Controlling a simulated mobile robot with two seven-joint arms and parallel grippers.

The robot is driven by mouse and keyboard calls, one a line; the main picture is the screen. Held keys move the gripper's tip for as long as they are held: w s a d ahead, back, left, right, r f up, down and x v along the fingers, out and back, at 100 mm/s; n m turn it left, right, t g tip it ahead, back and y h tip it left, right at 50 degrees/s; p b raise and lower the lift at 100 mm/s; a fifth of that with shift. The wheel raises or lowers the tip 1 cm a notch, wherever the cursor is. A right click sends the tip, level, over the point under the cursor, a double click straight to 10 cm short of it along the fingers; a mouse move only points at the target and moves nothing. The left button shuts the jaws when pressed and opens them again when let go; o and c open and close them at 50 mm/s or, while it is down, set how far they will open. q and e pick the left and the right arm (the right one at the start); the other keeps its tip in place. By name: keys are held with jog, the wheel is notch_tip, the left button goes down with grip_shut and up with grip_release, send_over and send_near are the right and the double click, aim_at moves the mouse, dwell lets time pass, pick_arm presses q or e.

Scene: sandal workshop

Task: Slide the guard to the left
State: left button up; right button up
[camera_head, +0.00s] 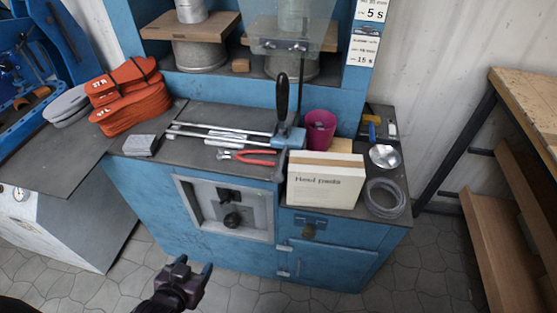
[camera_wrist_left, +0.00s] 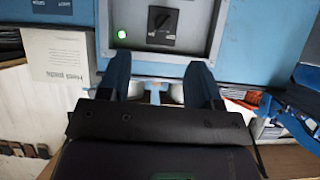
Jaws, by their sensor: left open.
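The guard (camera_head: 290,25) looks like a clear see-through panel in the head view. It hangs at the top, in front of the right part of the blue press, with a dark bracket on its lower edge. Its top is cut off by the picture edge. My left gripper (camera_head: 196,268) is low in the head view, in front of the blue cabinet, well below the guard and apart from it. In the left wrist view the left gripper (camera_wrist_left: 158,82) has its two fingers spread with nothing held. The guard cannot be made out there. My right gripper is not in view.
A black-handled lever (camera_head: 282,98) stands upright below the guard. The bench top holds red pliers (camera_head: 247,157), metal rods, a magenta cup (camera_head: 320,129), a cream box (camera_head: 326,182) and orange soles (camera_head: 130,95). A wooden shelf unit (camera_head: 520,100) stands at the right.

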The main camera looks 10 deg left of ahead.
pick_arm(q)
jog(key=w+d+r+m+t, duration=0.1)
jog(key=w+d+r+m, duration=0.1)
jog(key=w+d, duration=0.25)
jog(key=m+t, duration=0.5)
jog(key=m, duration=2.8)
send_near(277, 180)
jog(key=w+p, duration=0.1)
jog(key=w, duration=1)
jog(key=shift+d, duration=0.15)
grip_shut()
